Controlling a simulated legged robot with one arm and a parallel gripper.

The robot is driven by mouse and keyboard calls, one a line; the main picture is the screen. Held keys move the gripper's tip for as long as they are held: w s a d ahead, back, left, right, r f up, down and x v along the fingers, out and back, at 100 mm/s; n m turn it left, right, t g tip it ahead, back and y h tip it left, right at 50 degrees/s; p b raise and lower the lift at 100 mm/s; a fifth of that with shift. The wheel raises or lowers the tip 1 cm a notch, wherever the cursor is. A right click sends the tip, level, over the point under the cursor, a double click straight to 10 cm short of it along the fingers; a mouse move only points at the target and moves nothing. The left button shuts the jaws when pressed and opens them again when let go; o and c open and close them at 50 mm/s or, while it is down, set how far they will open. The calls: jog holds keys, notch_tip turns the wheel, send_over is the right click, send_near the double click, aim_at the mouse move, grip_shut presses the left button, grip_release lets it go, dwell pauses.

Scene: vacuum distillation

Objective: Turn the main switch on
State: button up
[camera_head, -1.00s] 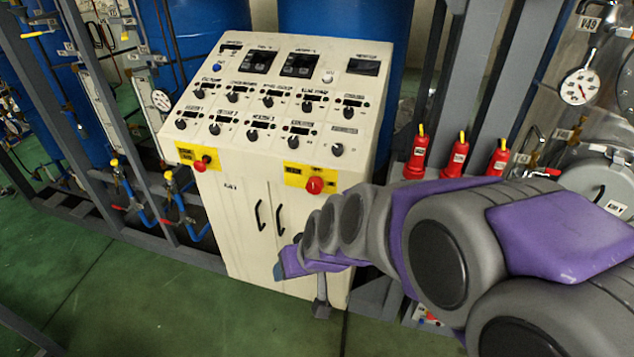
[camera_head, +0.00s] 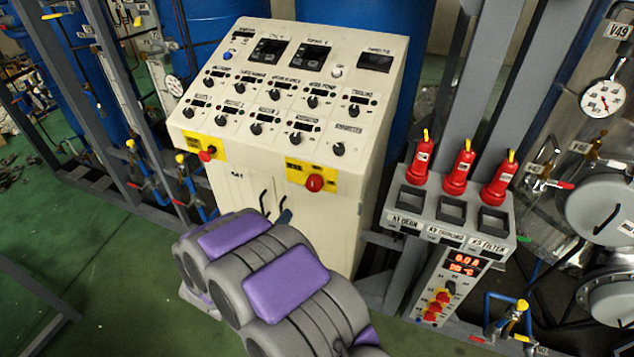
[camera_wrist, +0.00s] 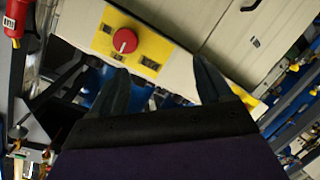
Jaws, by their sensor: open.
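The cream control cabinet (camera_head: 345,220) has two red knobs on yellow plates along its front edge. The labels are too small to read, so I cannot tell which is the main switch. In the wrist view a red round knob (camera_wrist: 125,40) on a yellow plate shows just beyond the left finger. It appears to be the right one. My gripper (camera_wrist: 160,68) is open, with nothing between its fingers. In the head view my arm hides most of it, low in front of the cabinet doors.
Black door handles (camera_head: 264,201) stick out below the knobs. Right of the cabinet stand red plugs (camera_head: 459,168) on a grey box (camera_head: 400,212) with a lit display (camera_head: 466,262). Pipes and steel frames flank the cabinet. Green floor (camera_head: 90,250) is open at the left.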

jog(key=s+d+n+t+h, duration=0.1)
jog(key=s+t+h, duration=0.1)
jog(key=s+h, duration=0.1)
send_near(312, 187)
jog(key=x, duration=1)
jog(key=shift+b, duration=0.35)
jog(key=shift+a, duration=0.1)
jog(key=shift+c, duration=0.4)
jog(key=shift+s, duration=0.1)
jog(key=c, duration=1)
jog(key=shift+o, duration=0.2)
